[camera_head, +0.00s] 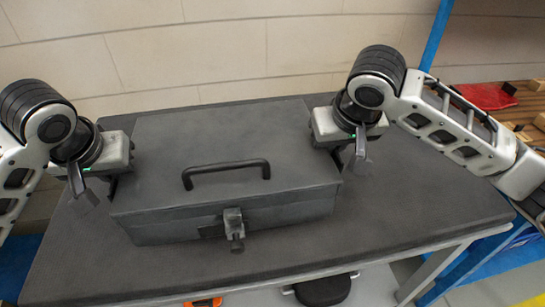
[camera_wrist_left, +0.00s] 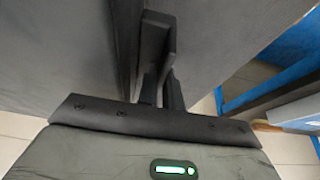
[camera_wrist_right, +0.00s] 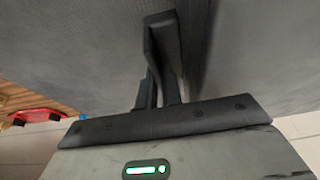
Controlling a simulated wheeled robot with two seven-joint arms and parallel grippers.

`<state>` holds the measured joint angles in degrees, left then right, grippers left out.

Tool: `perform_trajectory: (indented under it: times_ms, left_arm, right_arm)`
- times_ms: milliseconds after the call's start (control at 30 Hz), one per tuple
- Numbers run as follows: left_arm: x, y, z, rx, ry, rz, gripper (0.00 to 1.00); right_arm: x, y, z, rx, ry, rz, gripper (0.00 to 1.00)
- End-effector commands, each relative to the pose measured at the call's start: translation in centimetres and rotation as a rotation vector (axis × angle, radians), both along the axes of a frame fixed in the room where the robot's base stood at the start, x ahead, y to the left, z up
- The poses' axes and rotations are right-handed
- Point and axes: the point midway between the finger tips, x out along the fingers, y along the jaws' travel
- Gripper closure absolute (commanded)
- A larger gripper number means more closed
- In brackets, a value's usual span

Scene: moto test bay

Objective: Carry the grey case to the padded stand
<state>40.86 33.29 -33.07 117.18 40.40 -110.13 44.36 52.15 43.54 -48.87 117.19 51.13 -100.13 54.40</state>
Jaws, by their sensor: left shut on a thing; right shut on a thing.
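The grey case (camera_head: 225,165) is a large dark grey box with a black top handle (camera_head: 226,173) and a front latch (camera_head: 234,225). It is at the dark-topped table (camera_head: 420,200); I cannot tell whether its bottom touches the top. My left gripper (camera_head: 112,180) is at the case's left side and my right gripper (camera_head: 335,150) at its right side, both shut on it. The left wrist view shows the fingers (camera_wrist_left: 158,75) against the case side, and the right wrist view shows the fingers (camera_wrist_right: 162,75) likewise. I cannot make out a padded stand.
A wooden shelf (camera_head: 525,110) with a red item (camera_head: 487,95) stands at the right behind a blue post (camera_head: 436,35). A tiled wall (camera_head: 230,50) is behind the table. The tabletop is bare right of the case. A black and an orange item lie below the table.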

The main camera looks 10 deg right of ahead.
Motion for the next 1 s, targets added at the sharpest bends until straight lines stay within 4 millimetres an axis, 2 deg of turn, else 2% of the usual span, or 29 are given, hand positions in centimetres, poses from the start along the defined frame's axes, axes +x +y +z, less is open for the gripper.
perform_trajectory:
  times_ms: [367,1000]
  left_arm:
    - [0.1,0.0,-0.8,0.000,-0.004,0.001,1.00]
    - [0.1,0.0,-5.0,0.000,-0.005,0.001,1.00]
  right_arm:
    - [0.1,0.0,-0.8,0.001,-0.004,-0.001,1.00]
    - [0.1,0.0,-5.0,0.001,-0.004,-0.001,1.00]
